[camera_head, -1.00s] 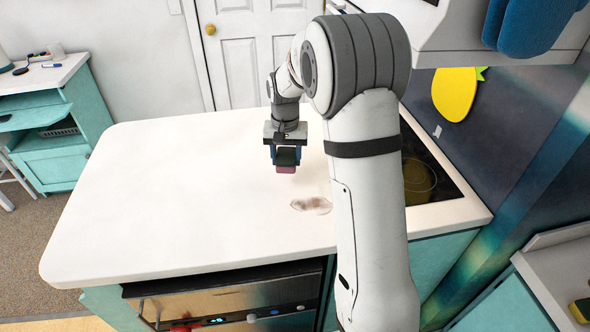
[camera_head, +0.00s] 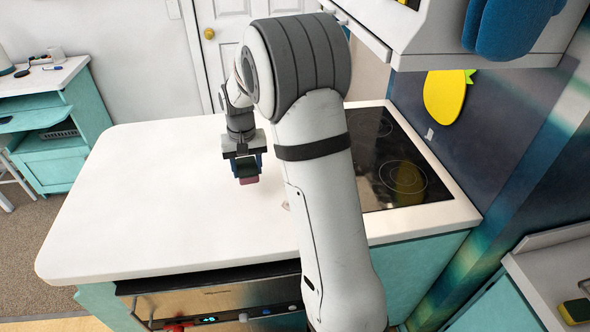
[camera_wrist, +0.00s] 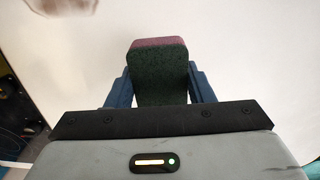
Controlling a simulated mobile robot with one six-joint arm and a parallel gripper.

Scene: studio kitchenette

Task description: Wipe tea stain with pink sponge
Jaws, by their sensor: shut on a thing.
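My gripper (camera_head: 246,168) is shut on the pink sponge (camera_head: 249,181) over the white counter (camera_head: 150,200). In the wrist view the sponge (camera_wrist: 158,78) stands between the blue fingers of my gripper (camera_wrist: 160,88), its dark green face towards the camera and its pink layer along the far edge. I cannot tell whether the sponge touches the counter. The brown tea stain (camera_wrist: 45,4) shows at the top left edge of the wrist view, apart from the sponge. In the head view my arm hides most of the stain.
A black cooktop (camera_head: 385,165) is set into the counter to the right of my arm. An oven (camera_head: 215,300) is below the front edge. A white overhead cabinet (camera_head: 420,35) hangs at the upper right. The left part of the counter is clear.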

